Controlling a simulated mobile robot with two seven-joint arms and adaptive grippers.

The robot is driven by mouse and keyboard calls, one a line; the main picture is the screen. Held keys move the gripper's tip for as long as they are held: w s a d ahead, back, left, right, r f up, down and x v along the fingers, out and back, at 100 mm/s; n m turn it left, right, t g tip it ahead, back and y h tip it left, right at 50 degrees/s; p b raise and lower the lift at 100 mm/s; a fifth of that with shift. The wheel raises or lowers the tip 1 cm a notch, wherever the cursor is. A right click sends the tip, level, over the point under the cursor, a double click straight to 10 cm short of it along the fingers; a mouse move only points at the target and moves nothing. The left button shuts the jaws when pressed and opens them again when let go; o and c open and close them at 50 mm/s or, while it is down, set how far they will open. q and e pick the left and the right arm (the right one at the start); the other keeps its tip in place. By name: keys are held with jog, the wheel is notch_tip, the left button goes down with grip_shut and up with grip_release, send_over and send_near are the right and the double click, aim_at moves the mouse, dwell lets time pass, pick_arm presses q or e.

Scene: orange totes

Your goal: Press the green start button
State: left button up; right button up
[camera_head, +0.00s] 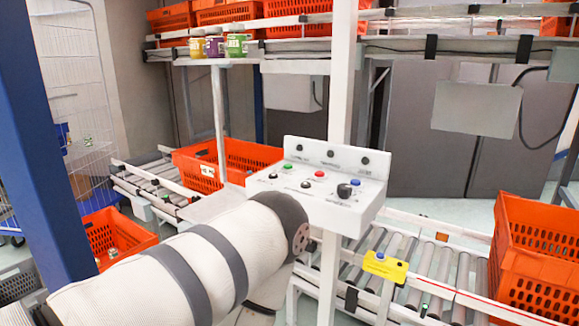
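The green button (288,166) is on the sloped top of a white control panel (365,203) in the middle of the view. The green button itself is uncovered. Whether the arm touches the panel cannot be told. Neither gripper's fingers can be seen.
The panel is mounted on a white post (343,80). Roller conveyors run behind it and at the lower right. Orange totes stand at left (120,238), behind the panel (230,155) and at right (540,245). A yellow box (385,267) is on the conveyor rail.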

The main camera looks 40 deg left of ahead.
pick_arm(q)
grip_shut()
dwell(1.4)
